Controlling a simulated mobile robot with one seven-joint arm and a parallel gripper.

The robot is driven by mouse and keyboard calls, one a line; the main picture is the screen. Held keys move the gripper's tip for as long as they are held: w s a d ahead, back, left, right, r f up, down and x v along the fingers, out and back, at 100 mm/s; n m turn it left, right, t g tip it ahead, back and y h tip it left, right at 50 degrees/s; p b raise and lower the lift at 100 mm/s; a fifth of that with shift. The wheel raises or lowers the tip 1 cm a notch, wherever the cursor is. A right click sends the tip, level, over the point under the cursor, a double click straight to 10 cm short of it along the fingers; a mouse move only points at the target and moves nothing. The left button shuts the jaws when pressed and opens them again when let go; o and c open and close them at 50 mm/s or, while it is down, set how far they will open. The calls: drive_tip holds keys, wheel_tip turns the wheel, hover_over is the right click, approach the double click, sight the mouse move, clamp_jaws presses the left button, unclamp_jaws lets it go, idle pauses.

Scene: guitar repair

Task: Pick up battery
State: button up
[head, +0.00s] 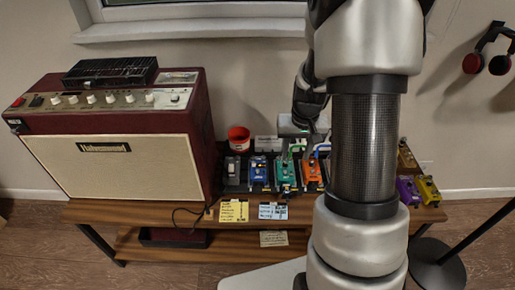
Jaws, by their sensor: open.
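I cannot make out a battery for certain in the head view; it may be too small or hidden behind my arm. My gripper (305,147) is partly hidden by my arm. It points down over the row of effect pedals at the back of the wooden bench (150,212), near the green pedal (285,173) and the orange pedal (312,174). It is open, and I see nothing held in it.
A dark red amplifier (110,167) fills the bench's left side. A red cup (239,138), a blue pedal (259,169), a purple pedal (407,191) and a yellow pedal (428,190) stand on the bench.

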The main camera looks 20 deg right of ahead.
drive_tip(key=b, duration=0.3)
hover_over(287, 188)
drive_tip(key=s, duration=0.2)
wheel_tip(287, 188, down, 15)
drive_tip(key=shift+w+d+r, duration=0.1)
drive_tip(key=shift+d, duration=0.05)
drive_tip(key=shift+w+a+f+b, duration=0.15)
drive_tip(key=shift+f+b, duration=0.25)
drive_tip(key=shift+f, duration=0.6)
drive_tip(key=shift+w+f+b, duration=0.3)
drive_tip(key=shift+f+b, duration=0.05)
drive_tip(key=shift+f, duration=0.7)
drive_tip(key=shift+w+a+f+b, duration=0.15)
drive_tip(key=shift+f+b, duration=0.25)
drive_tip(key=shift+f, duration=0.6)
drive_tip(key=shift+w, duration=0.1)
clamp_jaws()
drive_tip(key=shift+r, duration=0.1)
wheel_tip(287, 188, up, 10)
drive_tip(key=p, duration=0.2)
drive_tip(key=shift+p, duration=0.4)
